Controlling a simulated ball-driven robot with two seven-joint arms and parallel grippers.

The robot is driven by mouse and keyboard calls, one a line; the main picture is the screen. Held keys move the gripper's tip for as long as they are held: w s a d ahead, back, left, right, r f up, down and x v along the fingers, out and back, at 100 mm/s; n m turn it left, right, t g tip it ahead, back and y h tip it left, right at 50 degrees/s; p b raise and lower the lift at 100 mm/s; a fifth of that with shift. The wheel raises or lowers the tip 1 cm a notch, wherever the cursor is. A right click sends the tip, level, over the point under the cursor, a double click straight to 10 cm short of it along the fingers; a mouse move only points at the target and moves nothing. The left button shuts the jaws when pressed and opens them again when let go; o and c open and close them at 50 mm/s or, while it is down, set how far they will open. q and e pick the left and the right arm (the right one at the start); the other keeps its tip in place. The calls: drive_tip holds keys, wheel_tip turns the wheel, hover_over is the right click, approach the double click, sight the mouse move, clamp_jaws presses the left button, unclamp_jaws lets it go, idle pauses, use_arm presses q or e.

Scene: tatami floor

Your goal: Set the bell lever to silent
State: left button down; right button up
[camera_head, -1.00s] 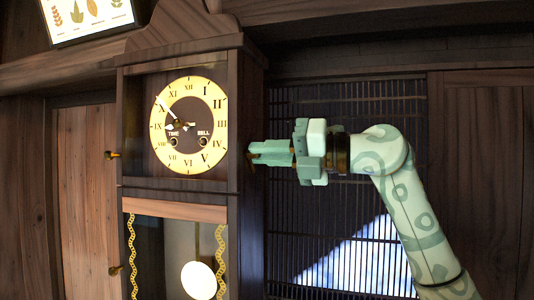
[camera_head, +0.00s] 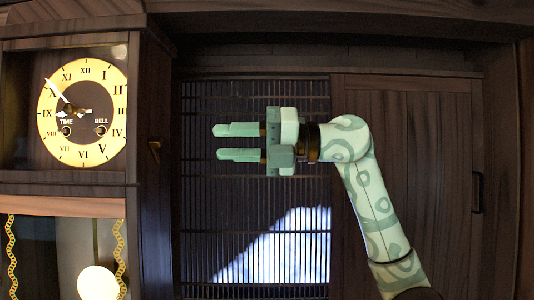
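The tall dark wood clock (camera_head: 149,90) stands at the left, with a round cream dial (camera_head: 82,140) marked TIME and BELL around two winding holes. My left gripper is not in view.
A slatted lattice screen (camera_head: 205,210) with a pale lit patch stands behind my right gripper. A wooden door (camera_head: 410,130) with a black handle (camera_head: 478,192) is at the right. A pale pendulum disc (camera_head: 97,282) hangs in the clock's lower case. Free space lies between lever and gripper.

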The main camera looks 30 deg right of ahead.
drive_tip(key=v, duration=0.6)
drive_tip(key=shift+b, duration=0.4)
